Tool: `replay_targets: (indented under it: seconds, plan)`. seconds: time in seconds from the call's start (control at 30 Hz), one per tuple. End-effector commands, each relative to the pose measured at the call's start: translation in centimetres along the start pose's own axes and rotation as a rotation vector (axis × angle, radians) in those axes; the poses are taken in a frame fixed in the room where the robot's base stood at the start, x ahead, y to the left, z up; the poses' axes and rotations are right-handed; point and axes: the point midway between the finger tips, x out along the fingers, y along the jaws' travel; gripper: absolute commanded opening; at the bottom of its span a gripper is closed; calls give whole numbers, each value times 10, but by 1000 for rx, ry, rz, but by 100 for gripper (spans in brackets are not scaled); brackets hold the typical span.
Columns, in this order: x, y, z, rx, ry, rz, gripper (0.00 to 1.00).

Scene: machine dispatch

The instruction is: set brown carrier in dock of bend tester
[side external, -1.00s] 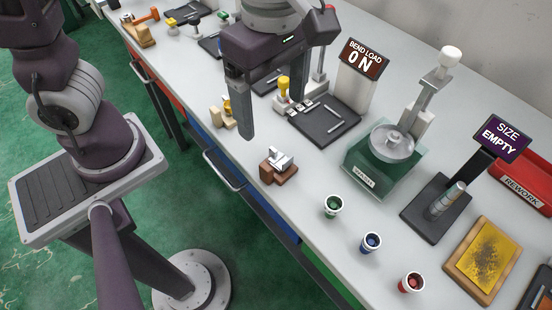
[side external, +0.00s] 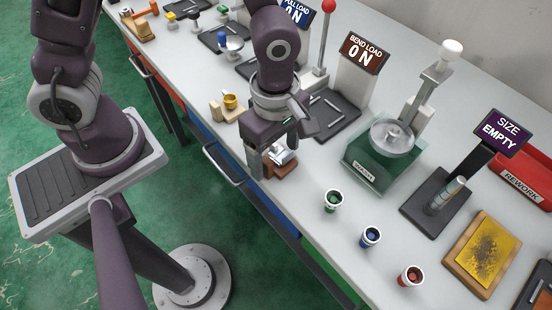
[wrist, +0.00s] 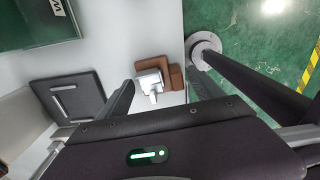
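The brown carrier (side external: 281,171) is a stepped brown block with a silver metal piece on top, on the bench near its front edge. In the wrist view the carrier (wrist: 175,76) appears between the fingertips, with gaps at its sides. My gripper (side external: 274,156) is open, low over the carrier, its near finger just left of it; it also shows in the wrist view (wrist: 160,88). The bend tester has a dark base plate (side external: 336,118) and a display (side external: 362,55) reading "BEND LOAD 0 N".
A green-based scale (side external: 372,176) stands right of the tester. Green (side external: 333,202), blue (side external: 370,238) and red (side external: 410,276) cups line the front edge. A wooden holder with a yellow cup (side external: 229,103) is left of my gripper. A red-knobbed post (side external: 326,40) rises behind.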

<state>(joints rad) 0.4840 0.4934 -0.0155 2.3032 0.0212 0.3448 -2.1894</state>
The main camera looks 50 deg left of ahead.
Motion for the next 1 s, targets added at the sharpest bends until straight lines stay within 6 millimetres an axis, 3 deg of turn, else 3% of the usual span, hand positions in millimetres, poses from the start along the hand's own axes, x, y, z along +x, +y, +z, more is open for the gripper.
replay_targets:
  seconds: [0.03, 0.3, 0.33, 0.37, 0.57, 0.8, 1.0]
  plan:
    - [0, 0, 0, 0, 0, 0, 64]
    - [0, 0, 0, 0, 0, 0, 12]
    - [0, 0, 0, 0, 0, 0, 11]
    - [0, 0, 0, 0, 0, 0, 4]
    - [-7, 1, 0, -1, -1, 3, 4]
    - [-66, 2, 1, 0, -5, 8, 4]
    - [-98, 11, 2, 3, -2, 3, 4]
